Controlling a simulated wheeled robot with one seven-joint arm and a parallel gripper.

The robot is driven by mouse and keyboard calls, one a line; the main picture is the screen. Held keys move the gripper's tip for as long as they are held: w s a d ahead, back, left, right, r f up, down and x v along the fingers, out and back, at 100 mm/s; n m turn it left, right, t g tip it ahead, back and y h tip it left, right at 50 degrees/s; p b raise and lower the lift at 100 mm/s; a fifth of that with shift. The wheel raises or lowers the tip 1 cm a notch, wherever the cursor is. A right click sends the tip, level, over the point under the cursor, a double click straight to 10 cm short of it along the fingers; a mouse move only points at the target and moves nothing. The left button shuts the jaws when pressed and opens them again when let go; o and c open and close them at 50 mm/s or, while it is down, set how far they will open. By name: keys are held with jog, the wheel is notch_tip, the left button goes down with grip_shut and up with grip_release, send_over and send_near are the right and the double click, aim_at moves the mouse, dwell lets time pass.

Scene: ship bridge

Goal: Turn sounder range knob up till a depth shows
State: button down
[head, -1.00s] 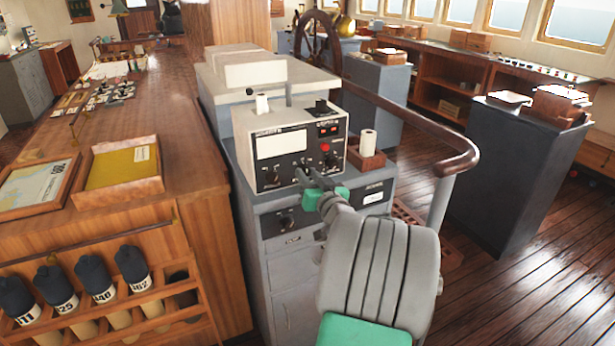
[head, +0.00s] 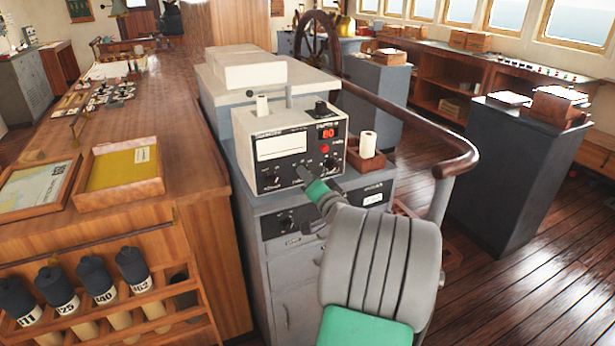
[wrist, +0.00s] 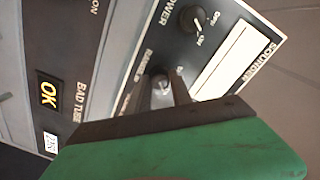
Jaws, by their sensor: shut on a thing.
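The sounder (head: 268,182) is a pale box with a blank white window, standing on a grey cabinet. My gripper (head: 303,171) is at the lower middle of the sounder's face. In the wrist view its fingers (wrist: 161,92) are shut on the range knob (wrist: 160,82), beside lettering that starts "RANGE". The fingers and green gripper body hide most of this knob. The power knob (wrist: 192,18) is beside it, untouched, with OFF and ON marks.
A red button (head: 324,149) and another dark knob (head: 331,162) are right of my gripper on the face. A white roll (head: 367,143) stands in a wooden box at the right. A curved handrail (head: 455,162) passes right of the cabinet.

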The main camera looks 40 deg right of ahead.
jog(key=shift+m, duration=0.4)
jog(key=c, duration=1.1)
grip_release()
jog(key=shift+c, duration=0.2)
jog(key=b+v, duration=0.1)
jog(key=v, duration=0.6)
jog(key=shift+s+a, duration=0.2)
jog(key=shift+s, duration=0.15)
